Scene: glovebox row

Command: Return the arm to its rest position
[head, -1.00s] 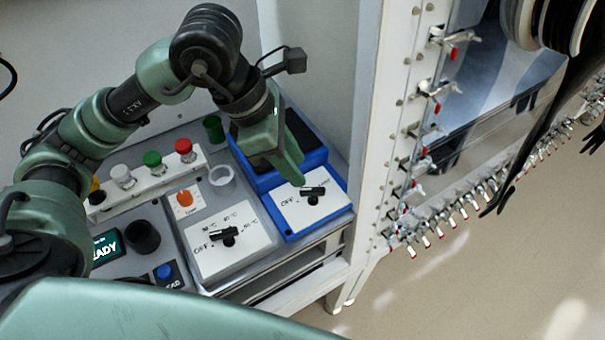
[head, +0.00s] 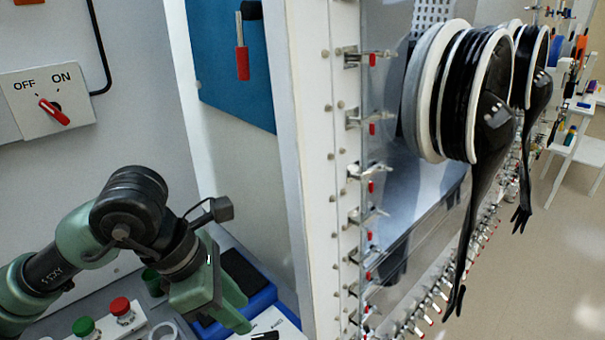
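My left arm comes in from the lower left in the head view. Its green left gripper (head: 222,300) points down over the blue device (head: 212,328) on the bench, near the device's white front panel (head: 285,327). Its fingers are seen from the side and partly overlap, so I cannot tell whether they are open or shut. No held thing shows. My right gripper is not in view.
A red button (head: 120,306) and a green button (head: 84,325) stand left of the gripper. A wall switch (head: 50,103) is at upper left. The white glovebox frame (head: 318,150) with clamps rises close on the right. Black gloves (head: 470,180) hang from its ports.

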